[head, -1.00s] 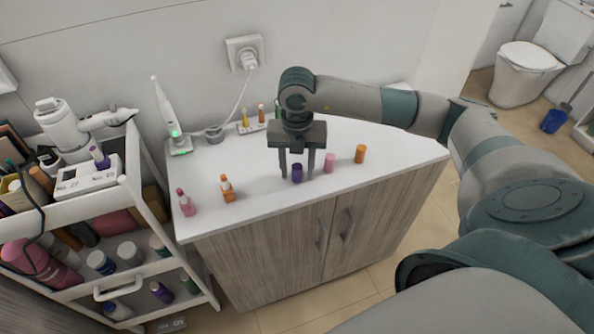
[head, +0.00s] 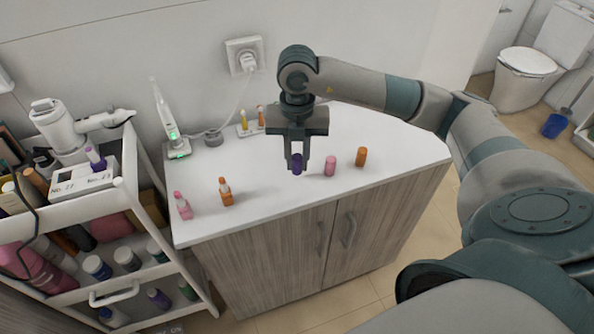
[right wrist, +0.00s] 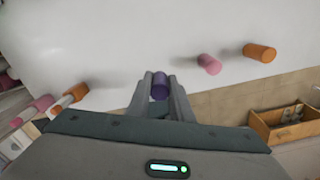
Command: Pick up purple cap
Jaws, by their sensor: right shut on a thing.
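The purple cap (head: 297,164) is a small dark purple cylinder between the fingertips of my right gripper (head: 298,168). In the right wrist view the purple cap (right wrist: 160,87) sits between the two fingers (right wrist: 160,92), which are shut on it. It is over the white countertop near the front edge. I cannot tell whether it still touches the surface. My left gripper is not in view.
A pink cap (head: 330,166) stands close to the right of the gripper, and an orange cap (head: 361,156) farther right. An orange bottle (head: 225,191) and a pink bottle (head: 182,205) stand to the left. A cart (head: 150,215) with cosmetics stands at the left.

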